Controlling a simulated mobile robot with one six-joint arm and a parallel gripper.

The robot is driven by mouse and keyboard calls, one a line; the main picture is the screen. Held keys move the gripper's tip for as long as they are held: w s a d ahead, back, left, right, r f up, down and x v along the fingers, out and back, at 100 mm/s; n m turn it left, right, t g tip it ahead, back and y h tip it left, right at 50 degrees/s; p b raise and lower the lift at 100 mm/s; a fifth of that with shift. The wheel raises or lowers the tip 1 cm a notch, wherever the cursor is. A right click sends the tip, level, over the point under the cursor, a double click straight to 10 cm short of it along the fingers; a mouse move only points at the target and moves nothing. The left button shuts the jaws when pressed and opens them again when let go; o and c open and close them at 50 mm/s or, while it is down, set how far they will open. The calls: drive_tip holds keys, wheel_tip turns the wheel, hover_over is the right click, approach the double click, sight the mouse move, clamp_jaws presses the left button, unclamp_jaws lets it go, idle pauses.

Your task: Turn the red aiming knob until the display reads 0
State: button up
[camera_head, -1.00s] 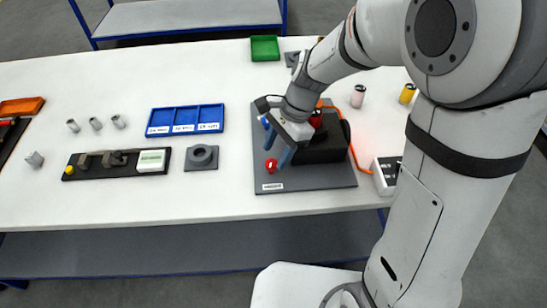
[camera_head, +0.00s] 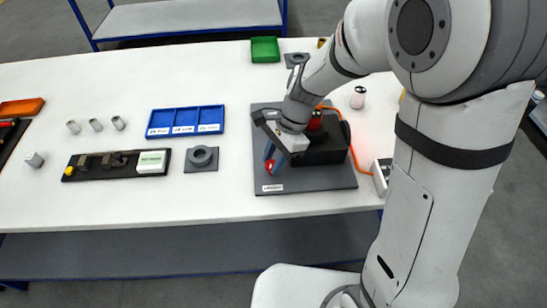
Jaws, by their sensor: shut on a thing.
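The red knob (camera_head: 269,165) sits on the grey base plate (camera_head: 300,185) near its front left. My gripper (camera_head: 272,160) is over the knob with its blue fingers around it, shut on it. The fingers hide part of the knob. A black block (camera_head: 318,152) with a red part (camera_head: 315,120) on top stands on the plate right behind the gripper. A display box (camera_head: 382,172) at the plate's right is partly hidden by my arm, and I cannot read a number on it.
An orange cable (camera_head: 352,148) runs from the block toward the box. A blue tray (camera_head: 185,120), a grey ring block (camera_head: 201,158) and a black strip with fittings (camera_head: 117,165) lie to the left. A pink-white cylinder (camera_head: 358,98) and a green bin (camera_head: 265,49) stand behind.

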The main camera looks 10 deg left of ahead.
drive_tip(key=shift+c, duration=0.4)
drive_tip(key=shift+n, duration=0.3)
drive_tip(key=n+g+h+p, duration=0.1)
drive_tip(key=n, duration=0.2)
drive_tip(key=shift+w+a+n, duration=0.1)
drive_tip(key=shift+a+n, duration=0.05)
drive_tip(key=shift+n, duration=0.25)
drive_tip(key=n+h, duration=0.1)
drive_tip(key=n, duration=0.2)
drive_tip(key=n+h+p, duration=0.1)
drive_tip(key=n, duration=0.2)
drive_tip(key=shift+a+g+h, duration=0.15)
drive_tip(key=shift+g+h, duration=0.25)
drive_tip(key=n+h, duration=0.1)
drive_tip(key=n, duration=0.2)
drive_tip(key=n+h+p, duration=0.1)
drive_tip(key=n, duration=0.1)
drive_tip(key=shift+a+n+t, duration=0.15)
drive_tip(key=shift+n+t, duration=0.15)
drive_tip(key=shift+n, duration=0.1)
drive_tip(key=n, duration=0.2)
drive_tip(key=n+t+h, duration=0.1)
drive_tip(key=n, duration=0.2)
drive_tip(key=shift+t, duration=0.3)
drive_tip(key=shift+n, duration=0.3)
drive_tip(key=o, duration=0.9)
drive_tip(key=shift+h, duration=0.3)
